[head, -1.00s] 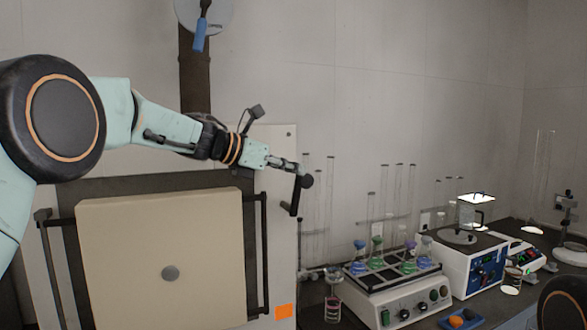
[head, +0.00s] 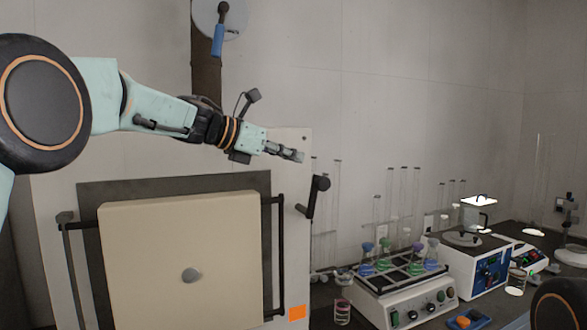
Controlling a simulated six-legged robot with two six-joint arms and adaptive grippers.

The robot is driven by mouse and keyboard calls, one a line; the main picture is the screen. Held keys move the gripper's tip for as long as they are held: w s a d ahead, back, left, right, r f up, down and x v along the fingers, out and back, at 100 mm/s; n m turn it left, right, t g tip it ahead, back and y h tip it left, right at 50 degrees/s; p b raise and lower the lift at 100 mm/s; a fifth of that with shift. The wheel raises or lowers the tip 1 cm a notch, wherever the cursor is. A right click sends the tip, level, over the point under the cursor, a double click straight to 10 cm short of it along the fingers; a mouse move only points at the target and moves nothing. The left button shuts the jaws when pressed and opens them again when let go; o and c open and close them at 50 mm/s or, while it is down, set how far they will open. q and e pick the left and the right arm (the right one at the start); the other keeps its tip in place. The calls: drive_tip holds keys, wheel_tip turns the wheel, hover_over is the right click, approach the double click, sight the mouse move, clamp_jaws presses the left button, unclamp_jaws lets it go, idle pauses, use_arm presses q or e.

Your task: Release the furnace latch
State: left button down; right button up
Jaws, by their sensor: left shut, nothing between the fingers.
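The furnace is a pale box with a cream door (head: 180,262) that has a round grey knob in its middle. The furnace latch (head: 313,197) is a black crank-like lever at the right side of the furnace front, its arm slanting down and left from a round black end. My left gripper (head: 298,156) is shut and empty, above and left of the latch, with a visible gap between them. My right gripper is not in view.
A black bar handle (head: 281,255) runs down the door's right side. A shaker (head: 403,295) with several coloured flasks stands right of the furnace, beside a white-and-blue instrument (head: 478,265). A blue-handled lever (head: 218,40) hangs above.

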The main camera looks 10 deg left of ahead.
use_arm(q)
wheel_tip(320, 180, up, 6)
drive_tip(key=s+a, duration=0.2)
drive_tip(key=shift+s+r, duration=0.15)
drive_tip(key=shift+r, duration=0.05)
drive_tip(key=shift+d, duration=0.15)
drive_tip(key=shift+f, duration=0.1)
